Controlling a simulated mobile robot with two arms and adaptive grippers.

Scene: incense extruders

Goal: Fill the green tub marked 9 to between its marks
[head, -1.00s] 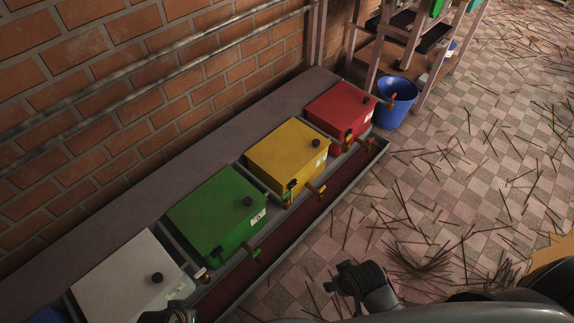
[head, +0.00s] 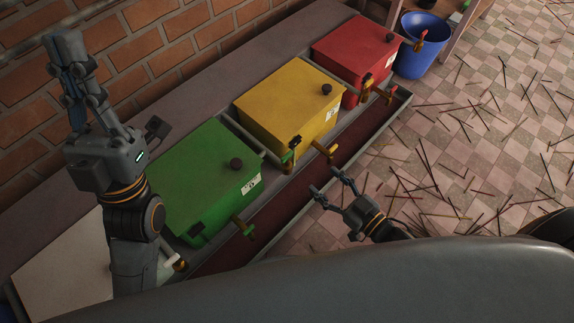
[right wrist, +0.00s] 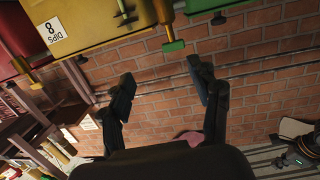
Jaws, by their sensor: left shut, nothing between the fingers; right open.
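The green tub (head: 205,175) stands in the row of tubs along the wall. Its white label (head: 250,184) is too small to read.
The yellow tub's label (right wrist: 50,33) reads "DIPS 8". A red tub (head: 355,52) stands beyond it, a white tub (head: 70,265) at the near left. A dark red trough (head: 300,190) runs along the front. A blue bucket (head: 425,50) stands past the red tub. Sticks litter the floor.

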